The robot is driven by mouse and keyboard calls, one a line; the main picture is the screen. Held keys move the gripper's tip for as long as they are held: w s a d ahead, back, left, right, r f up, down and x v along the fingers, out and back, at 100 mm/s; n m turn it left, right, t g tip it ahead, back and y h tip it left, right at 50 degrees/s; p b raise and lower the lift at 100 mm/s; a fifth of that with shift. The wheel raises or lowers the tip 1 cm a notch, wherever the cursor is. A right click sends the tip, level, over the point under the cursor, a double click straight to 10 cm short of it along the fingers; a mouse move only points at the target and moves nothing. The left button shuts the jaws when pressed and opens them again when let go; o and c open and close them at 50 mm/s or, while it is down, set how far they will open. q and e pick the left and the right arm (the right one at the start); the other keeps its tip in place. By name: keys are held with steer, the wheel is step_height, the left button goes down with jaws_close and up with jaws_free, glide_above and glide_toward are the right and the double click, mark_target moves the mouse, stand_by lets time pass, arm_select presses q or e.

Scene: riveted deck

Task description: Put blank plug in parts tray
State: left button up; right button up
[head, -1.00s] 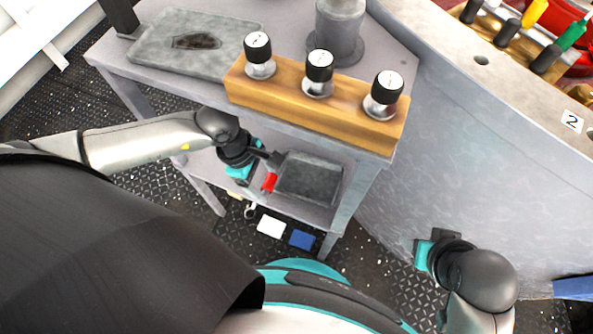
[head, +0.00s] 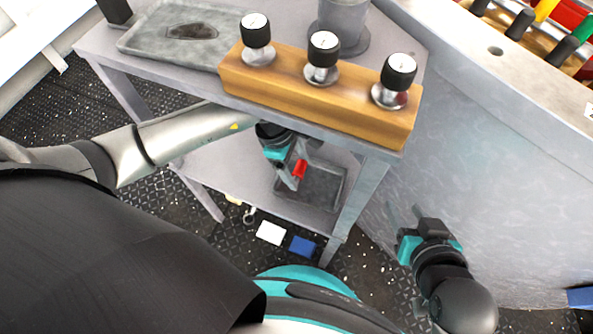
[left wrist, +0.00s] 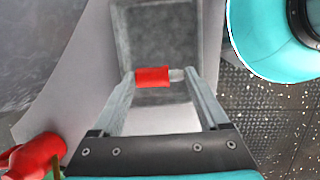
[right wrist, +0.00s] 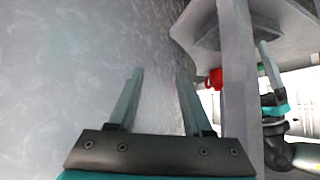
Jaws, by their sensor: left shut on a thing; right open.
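The blank plug appears to be the small red piece (head: 300,169) with a metallic end (left wrist: 176,75). My left gripper (head: 296,172) is shut on it, and the left wrist view shows the plug (left wrist: 152,77) across the two fingertips. The grey tray (head: 335,197) lies on the table's lower shelf, and the plug overlaps it in the head view. The tray (left wrist: 158,35) also lies beyond the fingertips in the left wrist view. I cannot tell the height between them. My right gripper (head: 405,212) is open and empty beside the grey curved wall.
The table's upper top holds a wooden block (head: 310,95) with several gauges and a stained grey tray (head: 185,35). A table leg (head: 358,200) stands right of the lower tray. A red object (left wrist: 38,158) shows at lower left in the left wrist view.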

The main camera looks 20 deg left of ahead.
arm_select(q)
steer(key=shift+f+b, duration=0.5)
steer(key=shift+f, duration=0.75)
arm_select(e)
steer(key=shift+w+a+r+t+y, duration=0.2)
steer(key=shift+a+t+y, duration=0.1)
steer(key=shift+a+t, duration=0.2)
steer(key=shift+w+a+r+t+y, duration=0.1)
steer(key=shift+w+a+t+y, duration=0.05)
steer(key=shift+a+t+y, duration=0.3)
steer(key=shift+w+a+r+t+y, duration=0.2)
steer(key=shift+a+t, duration=0.15)
steer(key=shift+a, duration=0.2)
arm_select(q)
steer(key=o, duration=1.1)
steer(key=shift+f+b, duration=0.1)
steer(key=shift+b, duration=0.2)
arm_select(e)
steer(key=shift+a, duration=0.15)
